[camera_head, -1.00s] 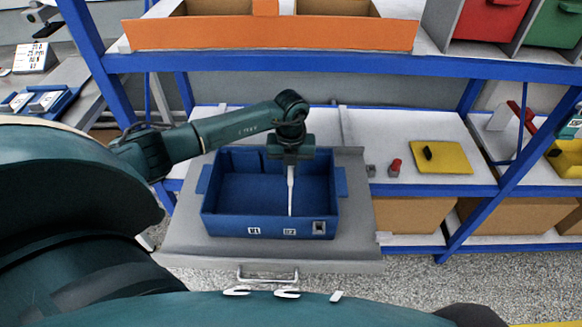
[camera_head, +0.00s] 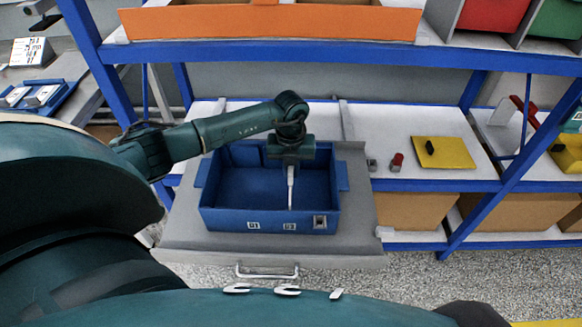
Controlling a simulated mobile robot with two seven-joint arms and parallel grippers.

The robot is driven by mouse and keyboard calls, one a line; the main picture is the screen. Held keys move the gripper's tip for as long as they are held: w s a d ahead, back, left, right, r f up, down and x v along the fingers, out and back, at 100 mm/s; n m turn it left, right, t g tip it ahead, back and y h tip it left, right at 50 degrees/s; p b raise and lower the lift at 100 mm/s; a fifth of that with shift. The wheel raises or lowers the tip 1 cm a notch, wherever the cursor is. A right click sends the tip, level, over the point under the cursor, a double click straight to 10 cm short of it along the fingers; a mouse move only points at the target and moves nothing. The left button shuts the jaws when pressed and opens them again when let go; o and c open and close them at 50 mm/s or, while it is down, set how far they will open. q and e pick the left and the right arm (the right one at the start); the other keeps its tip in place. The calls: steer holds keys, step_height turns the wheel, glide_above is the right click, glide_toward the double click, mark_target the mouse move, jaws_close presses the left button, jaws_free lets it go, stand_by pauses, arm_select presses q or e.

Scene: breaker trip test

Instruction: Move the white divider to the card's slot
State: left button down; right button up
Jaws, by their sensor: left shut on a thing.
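The blue bin (camera_head: 268,225) sits on a grey pull-out tray, its open top facing up. Two white labels (camera_head: 271,226) are on its front wall, one at left and one near the middle. A small grey-and-white card (camera_head: 320,222) is on the front wall at the right. My left gripper (camera_head: 291,164) is over the right part of the bin, shut on the white divider (camera_head: 291,188). The divider shows edge-on as a thin upright strip inside the bin. I cannot tell whether its lower edge is seated in a slot. My right gripper is not in view.
The grey tray (camera_head: 190,235) has a handle (camera_head: 267,271) at its front. To the right on the shelf are a red-topped knob (camera_head: 397,162) and a yellow plate (camera_head: 443,153). An orange bin (camera_head: 270,24) stands on the shelf above. Blue shelf posts flank the space.

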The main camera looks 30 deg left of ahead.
arm_select(q)
steer(key=shift+f+b, duration=1.15)
steer(key=shift+f, duration=0.5)
steer(key=c, duration=1.4)
jaws_free()
steer(key=shift+o, duration=0.2)
step_height(320, 180, up, 13)
steer(key=shift+r, duration=0.15)
